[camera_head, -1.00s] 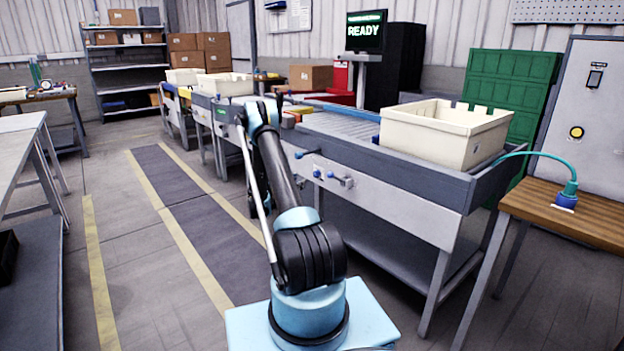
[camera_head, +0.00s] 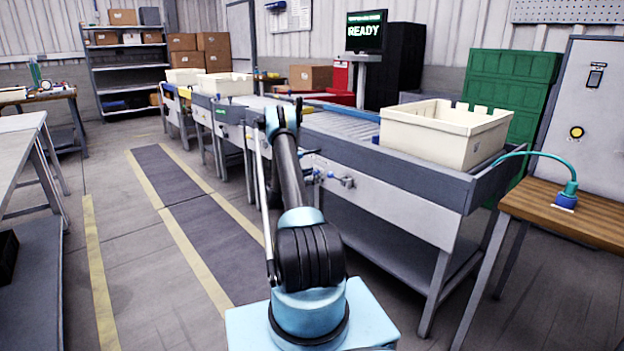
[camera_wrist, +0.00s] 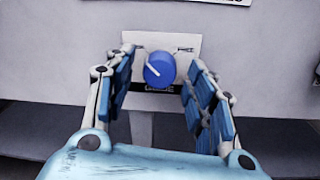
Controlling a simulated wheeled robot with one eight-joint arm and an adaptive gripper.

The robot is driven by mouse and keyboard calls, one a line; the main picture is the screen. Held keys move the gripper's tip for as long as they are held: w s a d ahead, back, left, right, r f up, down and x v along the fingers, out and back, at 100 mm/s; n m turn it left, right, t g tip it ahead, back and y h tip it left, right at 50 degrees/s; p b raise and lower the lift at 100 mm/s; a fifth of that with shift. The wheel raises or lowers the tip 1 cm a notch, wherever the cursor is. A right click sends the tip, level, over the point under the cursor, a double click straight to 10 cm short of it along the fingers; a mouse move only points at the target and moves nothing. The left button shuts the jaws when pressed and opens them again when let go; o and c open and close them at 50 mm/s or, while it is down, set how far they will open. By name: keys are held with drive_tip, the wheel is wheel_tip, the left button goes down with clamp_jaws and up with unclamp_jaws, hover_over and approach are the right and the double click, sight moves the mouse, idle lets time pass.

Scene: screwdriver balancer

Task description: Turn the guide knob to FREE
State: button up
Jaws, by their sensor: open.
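The guide knob (camera_wrist: 159,69) is a round blue knob with a white pointer line, in the middle of the wrist view. Its pointer runs toward the upper left. It sits on a pale plate (camera_wrist: 128,50) on the grey side of the conveyor. I see no clear contact. In the head view my arm hides most of that area.
The conveyor (camera_head: 420,200) carries a cream bin (camera_head: 440,132) at its near end. Another blue knob and a latch (camera_head: 346,182) stick out from its side. A wooden table (camera_head: 570,210) with a teal cable stands at right. The floor left of my arm is clear. A screen (camera_head: 366,32) reads READY.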

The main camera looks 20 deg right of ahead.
drive_tip(key=c, duration=1.1)
drive_tip(key=shift+o, duration=0.2)
drive_tip(key=shift+m, duration=0.3)
drive_tip(key=m, duration=0.8)
drive_tip(key=shift+s+f, duration=0.1)
drive_tip(key=m, duration=0.5)
drive_tip(key=shift+h, duration=0.4)
drive_tip(key=shift+m+g, duration=0.3)
drive_tip(key=shift+m, duration=2.2)
